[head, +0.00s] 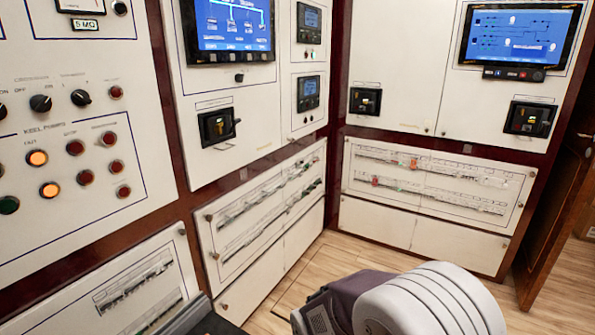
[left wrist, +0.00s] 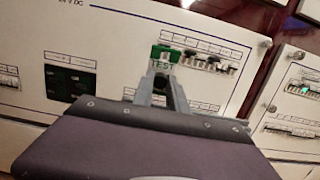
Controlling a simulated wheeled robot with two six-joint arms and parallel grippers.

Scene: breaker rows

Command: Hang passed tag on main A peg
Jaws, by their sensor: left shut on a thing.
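My left gripper (left wrist: 163,72) is shut on a small green tag (left wrist: 165,54), which sticks out beyond the fingertips. White lettering that seems to read "TEST" shows at its lower edge. The tag is in front of a white panel marked "DC", beside a row of breakers (left wrist: 211,62); I cannot tell whether it touches the panel. The tag cannot be made out in the head view. I cannot identify the main A peg in either view. My right gripper is not in view.
Breaker rows sit on the low middle panel (head: 262,207) and the right panel (head: 437,176), which carries small red and green marks. A control panel with knobs and lamps (head: 75,147) is at left. A brown door (head: 556,200) stands at right.

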